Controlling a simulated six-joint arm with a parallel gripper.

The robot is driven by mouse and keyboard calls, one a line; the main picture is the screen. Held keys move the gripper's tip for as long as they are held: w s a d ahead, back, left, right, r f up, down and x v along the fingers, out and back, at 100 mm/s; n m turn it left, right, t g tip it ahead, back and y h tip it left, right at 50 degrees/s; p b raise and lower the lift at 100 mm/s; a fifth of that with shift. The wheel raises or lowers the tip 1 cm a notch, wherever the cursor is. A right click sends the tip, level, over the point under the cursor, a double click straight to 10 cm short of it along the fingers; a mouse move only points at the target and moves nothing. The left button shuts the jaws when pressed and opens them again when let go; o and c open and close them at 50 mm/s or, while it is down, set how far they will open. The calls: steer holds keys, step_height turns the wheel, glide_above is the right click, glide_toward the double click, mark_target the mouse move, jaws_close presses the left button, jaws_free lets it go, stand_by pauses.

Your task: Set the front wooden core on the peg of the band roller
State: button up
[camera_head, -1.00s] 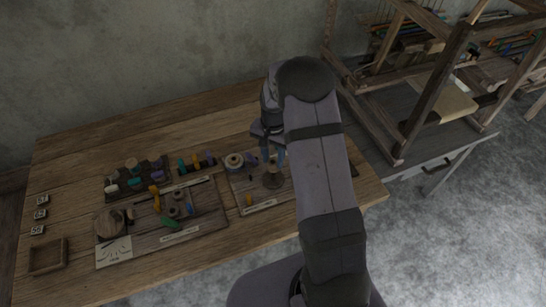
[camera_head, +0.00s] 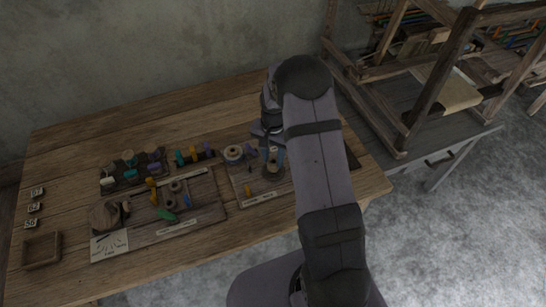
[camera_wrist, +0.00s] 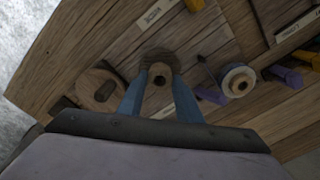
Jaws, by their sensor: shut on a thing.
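My gripper (camera_head: 272,158) is over the right-hand board, its blue fingers pointing down. In the wrist view its fingertips (camera_wrist: 160,88) are shut on a small pale wooden core (camera_wrist: 161,71) with a dark hole in its end. A dark round wooden disc (camera_wrist: 157,56), which looks like the band roller's base, shows directly behind the core. The core overlaps the disc in this view. The peg is hidden there, and I cannot tell whether the core is around it or above it.
A white-and-blue spool (camera_wrist: 238,80) stands close to the right of the fingers in the wrist view. The middle board (camera_head: 194,205) holds several small parts. A square tray (camera_head: 42,250) is at the table's left.

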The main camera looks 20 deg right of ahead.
steer(key=shift+f+b, duration=0.35)
steer(key=shift+f, duration=0.35)
stand_by(1.0)
steer(key=o, duration=1.3)
steer(key=shift+r, duration=0.15)
step_height(320, 180, up, 7)
steer(key=p, duration=0.5)
stand_by(0.4)
